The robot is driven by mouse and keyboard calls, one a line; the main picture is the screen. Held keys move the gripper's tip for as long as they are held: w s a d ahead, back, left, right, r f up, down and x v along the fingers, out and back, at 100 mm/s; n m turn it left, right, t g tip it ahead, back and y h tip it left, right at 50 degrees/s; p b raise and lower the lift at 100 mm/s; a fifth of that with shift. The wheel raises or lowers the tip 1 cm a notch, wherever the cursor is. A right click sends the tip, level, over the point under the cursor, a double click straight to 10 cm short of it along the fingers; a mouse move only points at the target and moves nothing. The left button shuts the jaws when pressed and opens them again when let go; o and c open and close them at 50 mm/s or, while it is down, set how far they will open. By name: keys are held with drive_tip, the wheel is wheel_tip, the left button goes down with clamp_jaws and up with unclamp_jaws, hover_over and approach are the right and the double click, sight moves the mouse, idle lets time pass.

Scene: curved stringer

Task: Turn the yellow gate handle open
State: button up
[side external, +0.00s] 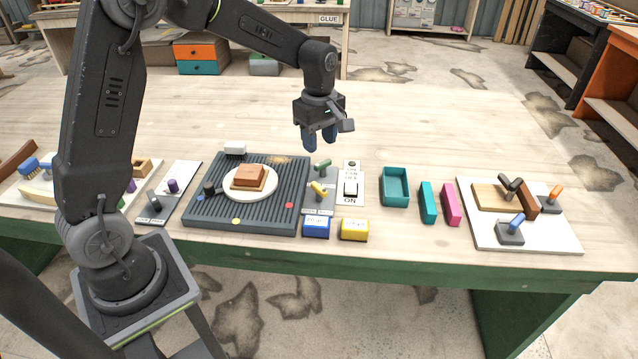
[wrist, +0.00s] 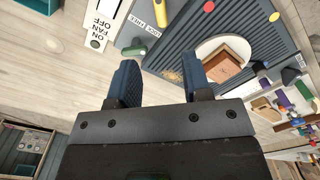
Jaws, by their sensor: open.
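The yellow gate handle (side external: 318,187) is a short lever on a small grey plate beside the dark ribbed board. Its yellow end also shows at the top edge of the wrist view (wrist: 161,12). My gripper (side external: 320,143) is above and behind the handle, pointing down, clear of it. In the wrist view my gripper (wrist: 168,75) is open with nothing between its blue fingers.
A green handle (side external: 322,166) stands just behind the yellow one. The ribbed board (side external: 200,212) holds a white plate (side external: 237,190) with a reddish-brown block (side external: 250,175). A white switch panel (side external: 350,170) and teal tray (side external: 395,172) are to the right. The back tabletop is clear.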

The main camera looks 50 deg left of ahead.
sight(319, 186)
wheel_tip(319, 186, down, 13)
drive_tip(key=shift+s, duration=0.1)
idle(0.3)
drive_tip(key=shift+c, duration=0.4)
clamp_jaws()
